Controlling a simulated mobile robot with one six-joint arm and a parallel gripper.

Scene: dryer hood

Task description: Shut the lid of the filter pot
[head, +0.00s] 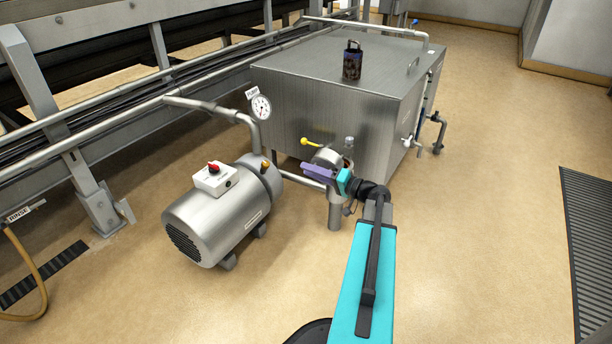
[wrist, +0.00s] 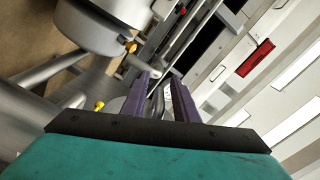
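The filter pot (head: 334,214) is an upright grey metal cylinder between the pump and the steel tank in the head view. Its round grey lid (head: 327,157) appears raised at the top, partly hidden behind my gripper. My gripper (head: 306,170) reaches across the pot's top from the right, its purple fingers close in front of the lid. I cannot tell whether they touch it. In the wrist view the two fingers of my gripper (wrist: 160,77) stand apart, with nothing clearly held between them. The pot's opening is mostly hidden.
A pump motor (head: 215,217) stands left of the pot. A yellow-handled lever (head: 318,142) is just above the lid. The steel tank (head: 310,105) is close behind, carrying a dark can (head: 352,64). A gauge (head: 261,107) is on the pipe.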

